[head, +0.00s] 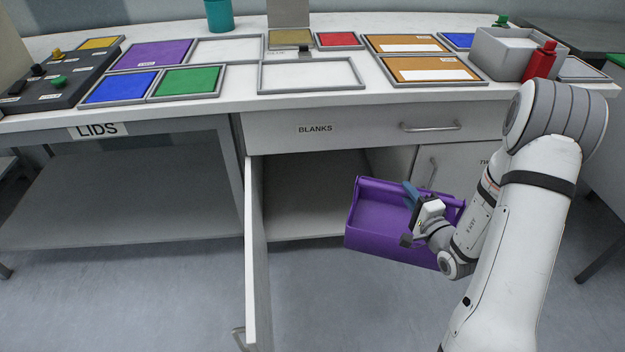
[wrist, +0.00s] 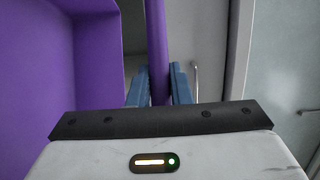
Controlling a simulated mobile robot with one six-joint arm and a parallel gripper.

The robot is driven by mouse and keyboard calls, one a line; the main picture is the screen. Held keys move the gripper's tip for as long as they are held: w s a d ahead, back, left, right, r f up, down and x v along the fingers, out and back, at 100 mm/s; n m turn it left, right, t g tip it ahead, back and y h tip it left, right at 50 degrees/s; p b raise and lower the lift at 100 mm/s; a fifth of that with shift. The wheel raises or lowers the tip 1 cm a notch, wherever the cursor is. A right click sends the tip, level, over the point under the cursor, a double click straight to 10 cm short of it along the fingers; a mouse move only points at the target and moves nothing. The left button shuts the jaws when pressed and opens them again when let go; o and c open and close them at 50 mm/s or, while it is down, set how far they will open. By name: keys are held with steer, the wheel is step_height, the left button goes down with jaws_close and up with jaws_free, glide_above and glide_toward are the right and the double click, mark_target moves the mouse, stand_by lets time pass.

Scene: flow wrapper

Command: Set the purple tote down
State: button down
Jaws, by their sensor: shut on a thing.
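The purple tote (head: 385,244) is in the air in front of the open cupboard under the counter, tilted a little in the head view. It looks empty. My gripper (head: 411,196) is at its right end, shut on the tote's handle. In the wrist view the blue fingers of my gripper (wrist: 159,85) stand on either side of the purple handle bar (wrist: 157,40), and the tote's wall (wrist: 95,60) fills the left. The tote's far right side is partly hidden behind my gripper.
The cupboard door (head: 257,260) stands open left of the tote. The cupboard floor (head: 310,222) looks bare. The counter holds a purple mat (head: 153,54), other coloured mats, a black button panel (head: 55,82), a grey bin (head: 505,52) and a red bottle (head: 540,62). The lower left shelf (head: 120,195) is clear.

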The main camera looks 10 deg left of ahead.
steer(key=shift+w, duration=0.3)
